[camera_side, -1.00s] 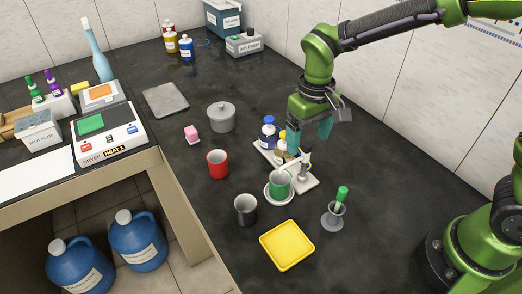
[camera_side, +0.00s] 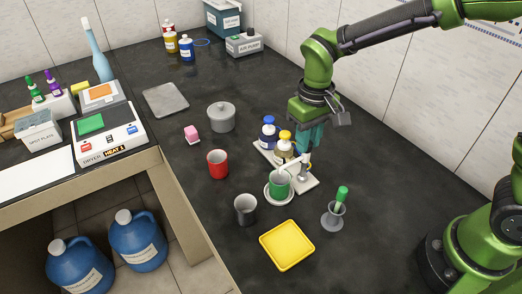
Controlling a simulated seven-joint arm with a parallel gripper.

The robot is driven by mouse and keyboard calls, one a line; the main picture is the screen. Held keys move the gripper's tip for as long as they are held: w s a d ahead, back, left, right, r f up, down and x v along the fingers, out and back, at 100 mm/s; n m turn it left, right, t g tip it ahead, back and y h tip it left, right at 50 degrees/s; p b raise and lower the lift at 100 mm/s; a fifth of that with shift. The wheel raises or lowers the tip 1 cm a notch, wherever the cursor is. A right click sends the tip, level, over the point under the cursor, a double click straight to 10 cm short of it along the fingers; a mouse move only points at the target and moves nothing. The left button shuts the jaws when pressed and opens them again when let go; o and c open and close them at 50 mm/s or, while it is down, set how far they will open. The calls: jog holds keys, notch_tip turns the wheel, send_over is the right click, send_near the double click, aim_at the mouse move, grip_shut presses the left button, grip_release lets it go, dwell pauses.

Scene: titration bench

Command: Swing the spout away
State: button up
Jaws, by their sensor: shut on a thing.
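A light dispenser stand (camera_side: 306,182) holds two bottles, one with a blue cap (camera_side: 268,133) and one with a yellow cap (camera_side: 285,147). A short grey post with the spout (camera_side: 304,171) rises at its right end, just behind the green mug (camera_side: 279,184). The mug stands on a white saucer (camera_side: 270,199). My gripper (camera_side: 307,151) points down beside the yellow-capped bottle, its teal fingers shut on the top of the spout. The fingers hide the gripped part, and the spout's exact direction is too small to tell.
A red mug (camera_side: 217,164), a dark grey cup (camera_side: 245,209) and a yellow tray (camera_side: 287,245) stand in front and left. A grey holder with a green-handled tool (camera_side: 335,214) stands close on the right.

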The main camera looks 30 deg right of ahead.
jog(key=n, duration=0.3)
jog(key=shift+n, duration=0.3)
jog(key=n, duration=0.8)
jog(key=shift+o, duration=0.4)
jog(key=shift+c, duration=0.4)
jog(key=n, duration=0.6)
